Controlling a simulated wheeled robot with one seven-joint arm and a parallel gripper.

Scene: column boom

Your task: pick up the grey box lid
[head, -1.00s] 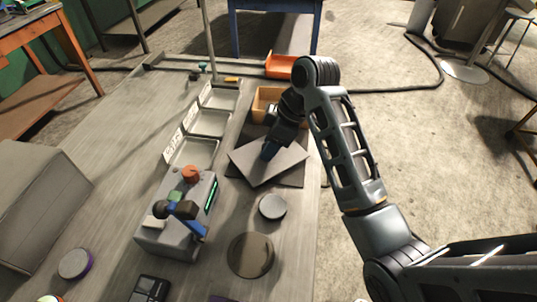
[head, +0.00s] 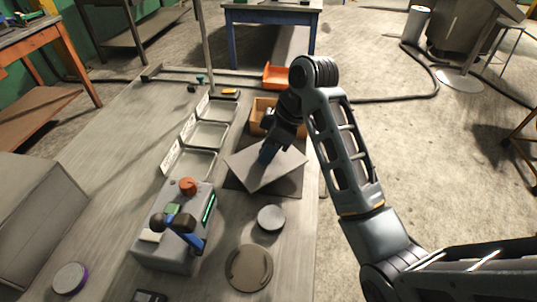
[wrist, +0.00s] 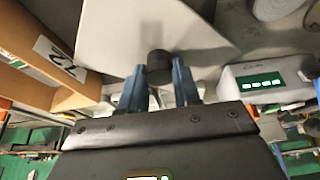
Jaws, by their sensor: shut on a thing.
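The grey box lid (head: 260,174) is a flat square plate with a dark round knob (wrist: 159,66). In the head view it sits turned and slightly tilted over a dark flat square (head: 290,186) on the bench. My gripper (head: 268,152) comes down on it from above. In the wrist view the two blue fingers of my gripper (wrist: 160,82) are shut on the knob, one on each side, and the lid (wrist: 115,30) spreads out beyond them. The arm hides part of the lid's far side in the head view.
An open wooden box (head: 258,112) stands just behind the lid, and an orange bin (head: 277,76) lies farther back. White trays (head: 198,160) line the left. A grey device (head: 165,255), a small grey disc (head: 270,218) and a larger round disc (head: 249,268) are nearer.

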